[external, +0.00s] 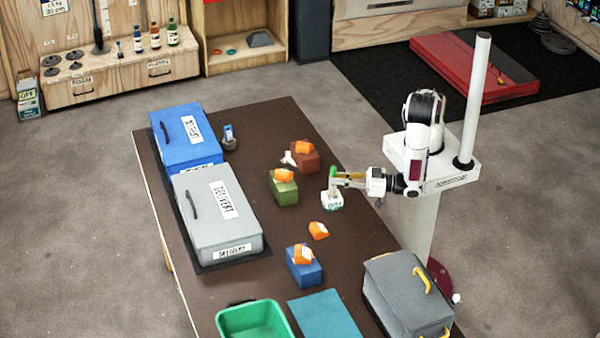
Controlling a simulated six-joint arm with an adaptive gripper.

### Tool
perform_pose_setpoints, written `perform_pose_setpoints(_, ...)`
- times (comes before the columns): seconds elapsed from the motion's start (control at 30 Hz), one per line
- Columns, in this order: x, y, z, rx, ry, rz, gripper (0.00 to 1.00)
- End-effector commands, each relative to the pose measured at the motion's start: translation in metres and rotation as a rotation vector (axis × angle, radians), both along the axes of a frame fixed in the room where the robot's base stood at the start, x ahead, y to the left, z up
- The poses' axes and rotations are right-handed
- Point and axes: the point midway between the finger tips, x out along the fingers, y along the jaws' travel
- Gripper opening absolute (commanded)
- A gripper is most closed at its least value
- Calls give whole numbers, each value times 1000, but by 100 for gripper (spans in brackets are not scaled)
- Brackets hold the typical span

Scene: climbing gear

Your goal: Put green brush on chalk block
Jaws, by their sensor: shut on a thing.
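My gripper (337,180) reaches in from the right over the table and is shut on a small green thing, which looks like the green brush (333,170). The brush shows as a green tip just above the fingers; its lower part is hidden by them. The white chalk block (332,202), with green lettering, is directly below the gripper near the table's right edge. From this view I cannot tell whether the brush touches the block.
Green (284,194), red (304,162) and blue (304,272) boxes carry orange pieces; another orange piece (319,231) lies on the table. Blue (180,150) and grey (200,235) cases stand left. A green bin (262,303), teal mat (325,318) and grey case (395,310) are in front.

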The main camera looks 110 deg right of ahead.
Motion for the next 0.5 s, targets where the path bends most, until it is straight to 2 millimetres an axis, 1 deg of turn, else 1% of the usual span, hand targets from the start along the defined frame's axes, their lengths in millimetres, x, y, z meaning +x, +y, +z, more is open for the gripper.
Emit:
perform_pose_setpoints(0.2, 0, 0, -3, -1, 0, 0, 0)
perform_pose_setpoints(0.23, 0, 0, -3, -1, 0, 0, 21)
perform_pose_setpoints(0.27, 0, 0, -2, -1, 0, 0, 29)
perform_pose_setpoints(0.3, 0, 0, -2, -1, 0, 0, 30)
perform_pose_setpoints(0.5, 0, 0, -2, -1, 0, 0, 30)
